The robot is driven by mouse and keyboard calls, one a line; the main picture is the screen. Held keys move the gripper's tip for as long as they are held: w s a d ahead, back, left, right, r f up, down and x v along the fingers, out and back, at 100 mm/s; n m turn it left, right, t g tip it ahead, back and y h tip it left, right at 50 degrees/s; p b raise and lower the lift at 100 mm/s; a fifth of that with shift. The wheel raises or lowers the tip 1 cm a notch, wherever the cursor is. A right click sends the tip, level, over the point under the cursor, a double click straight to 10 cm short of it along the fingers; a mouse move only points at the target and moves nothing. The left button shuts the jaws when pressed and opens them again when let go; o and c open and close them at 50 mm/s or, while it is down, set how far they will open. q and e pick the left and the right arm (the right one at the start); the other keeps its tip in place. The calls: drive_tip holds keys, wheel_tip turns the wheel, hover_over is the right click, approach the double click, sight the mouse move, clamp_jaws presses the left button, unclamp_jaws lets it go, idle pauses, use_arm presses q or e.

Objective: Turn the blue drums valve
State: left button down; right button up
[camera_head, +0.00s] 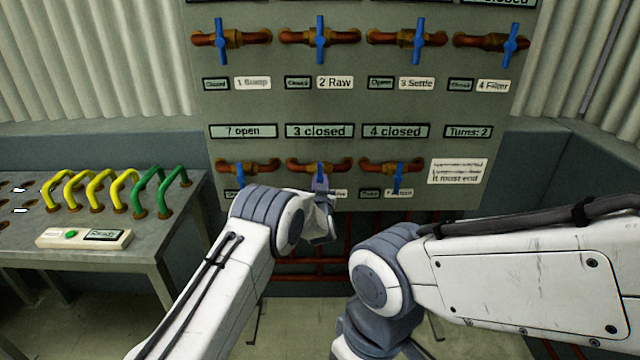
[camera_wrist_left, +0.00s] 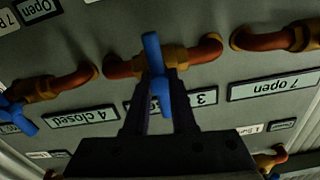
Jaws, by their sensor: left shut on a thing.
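The lower row of the grey panel has three blue-handled valves on copper pipes. My left gripper (camera_head: 321,187) is at the middle one, under the "3 closed" display (camera_head: 319,131). In the left wrist view the dark fingers (camera_wrist_left: 160,95) are shut on its blue handle (camera_wrist_left: 154,52), one on each side. The handle stands roughly upright; its lower part is hidden by the gripper in the head view. The lower left valve (camera_head: 243,172) and lower right valve (camera_head: 398,177) also have roughly upright handles. My right arm shows, but its gripper is out of view.
A row of blue-handled valves (camera_head: 320,38) runs above. Displays read "7 open" (camera_head: 241,131), "4 closed" (camera_head: 396,131) and "Turns: 2" (camera_head: 467,132). A metal table (camera_head: 150,248) with yellow and green hoses (camera_head: 95,188) stands left. Red pipes (camera_head: 320,262) run below the panel.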

use_arm(q)
drive_tip(key=shift+m, duration=0.8)
drive_tip(key=shift+d, duration=0.1)
drive_tip(key=c, duration=0.8)
unclamp_jaws()
drive_tip(key=shift+c, duration=0.2)
drive_tip(key=shift+s, duration=0.1)
drive_tip(key=s, duration=1)
drive_tip(key=shift+s+b, duration=0.15)
drive_tip(key=shift+b, duration=0.25)
